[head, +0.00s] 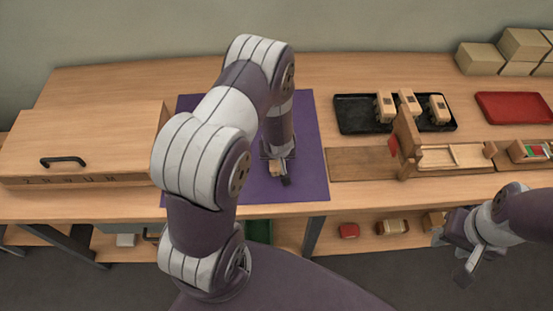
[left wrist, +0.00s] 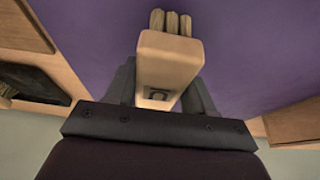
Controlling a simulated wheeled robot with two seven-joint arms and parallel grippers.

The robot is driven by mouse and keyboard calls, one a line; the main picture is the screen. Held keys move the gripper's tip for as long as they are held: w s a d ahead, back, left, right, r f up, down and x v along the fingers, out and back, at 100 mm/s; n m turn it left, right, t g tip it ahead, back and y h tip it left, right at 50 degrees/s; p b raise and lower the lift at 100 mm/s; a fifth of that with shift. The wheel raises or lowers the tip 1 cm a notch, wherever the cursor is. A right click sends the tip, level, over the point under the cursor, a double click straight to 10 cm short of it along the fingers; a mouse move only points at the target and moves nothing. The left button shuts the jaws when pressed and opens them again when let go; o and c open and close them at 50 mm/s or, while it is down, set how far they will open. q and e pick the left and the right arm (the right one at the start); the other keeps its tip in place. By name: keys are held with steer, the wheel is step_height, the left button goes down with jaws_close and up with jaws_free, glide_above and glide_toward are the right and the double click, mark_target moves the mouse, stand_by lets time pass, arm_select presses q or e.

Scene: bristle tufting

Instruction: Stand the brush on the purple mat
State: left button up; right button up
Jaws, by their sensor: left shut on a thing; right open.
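The purple mat (head: 312,140) lies on the bench left of centre and fills much of the left wrist view (left wrist: 255,50). My left gripper (head: 276,172) is over the mat, pointing down, partly hidden by my own arm. It is shut on the brush, a pale wooden block (left wrist: 168,62) with several tan bristle tufts (left wrist: 170,22) at the end away from the gripper. In the head view only a small tan part of the brush (head: 276,168) shows. I cannot tell whether the tufts touch the mat. My right gripper (head: 453,256) is open and empty at the lower right, in front of the bench.
A black tray (head: 352,122) holds 3 similar brushes right of the mat. A wooden fixture (head: 407,140) stands in front of it. A red tray (head: 512,107) and cartons (head: 480,58) are farther right. A wooden box with a black handle (head: 80,135) stands left.

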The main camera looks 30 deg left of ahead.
arm_select(q)
steer(key=shift+w+f, duration=0.1)
steer(key=shift+f, duration=0.5)
steer(key=shift+w+f, duration=0.1)
steer(key=shift+f, duration=0.1)
steer(key=o, duration=1)
